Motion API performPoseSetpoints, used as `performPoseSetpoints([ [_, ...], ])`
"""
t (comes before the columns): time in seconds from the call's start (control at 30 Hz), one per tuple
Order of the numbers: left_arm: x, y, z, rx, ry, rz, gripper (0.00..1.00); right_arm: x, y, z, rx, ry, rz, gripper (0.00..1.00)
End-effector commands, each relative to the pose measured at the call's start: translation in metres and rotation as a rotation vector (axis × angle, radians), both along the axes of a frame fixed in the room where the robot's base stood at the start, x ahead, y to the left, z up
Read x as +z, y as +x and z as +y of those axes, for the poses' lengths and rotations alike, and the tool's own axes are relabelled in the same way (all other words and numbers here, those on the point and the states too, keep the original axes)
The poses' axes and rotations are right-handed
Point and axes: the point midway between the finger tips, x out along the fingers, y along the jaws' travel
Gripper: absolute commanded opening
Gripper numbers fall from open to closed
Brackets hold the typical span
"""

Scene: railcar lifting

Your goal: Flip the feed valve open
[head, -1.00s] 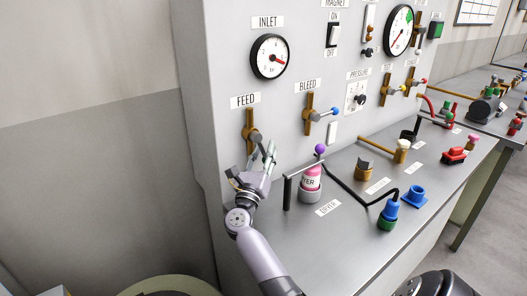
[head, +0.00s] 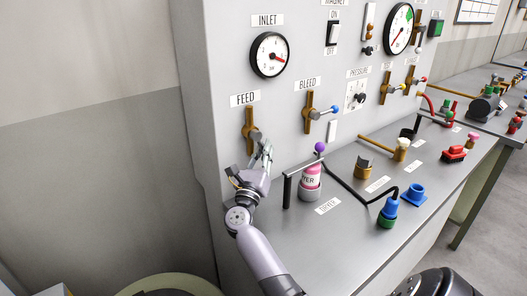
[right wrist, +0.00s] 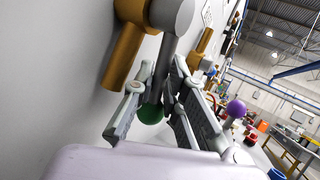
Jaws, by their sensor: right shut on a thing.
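The feed valve (head: 249,131) is a vertical brass pipe with a short grey lever on the upright panel, under the FEED label (head: 245,99). In the right wrist view its brass body (right wrist: 125,55) is at the upper left, and the grey lever (right wrist: 165,62) hangs down to a green knob (right wrist: 151,113). My right gripper (head: 266,150) is at the lever, below and right of the valve body. Its fingers (right wrist: 160,100) are shut on the lever near the knob. My left gripper is in neither view.
A purple-knobbed lever (head: 320,148) and a pink dryer canister (head: 311,177) stand just right of my right gripper. The bleed valve (head: 309,113) is right of the feed valve. The INLET gauge (head: 270,55) is above. The bench front (head: 275,225) is clear.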

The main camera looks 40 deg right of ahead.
Motion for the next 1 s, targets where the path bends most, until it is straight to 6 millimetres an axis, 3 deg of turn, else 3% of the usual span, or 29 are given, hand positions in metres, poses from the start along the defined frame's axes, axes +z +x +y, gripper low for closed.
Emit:
performPoseSetpoints([
  [0.33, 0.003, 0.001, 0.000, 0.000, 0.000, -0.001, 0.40, 0.000, 0.001, 0.002, 0.004, 0.019, -0.005, 0.00],
  [0.73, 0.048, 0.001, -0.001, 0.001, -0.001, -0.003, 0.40, 0.001, 0.003, 0.017, 0.004, 0.335, -0.042, 0.00],
  [1.0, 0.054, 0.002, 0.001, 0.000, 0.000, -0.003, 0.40, -0.005, 0.002, 0.016, 0.004, 0.414, -0.050, 0.00],
])
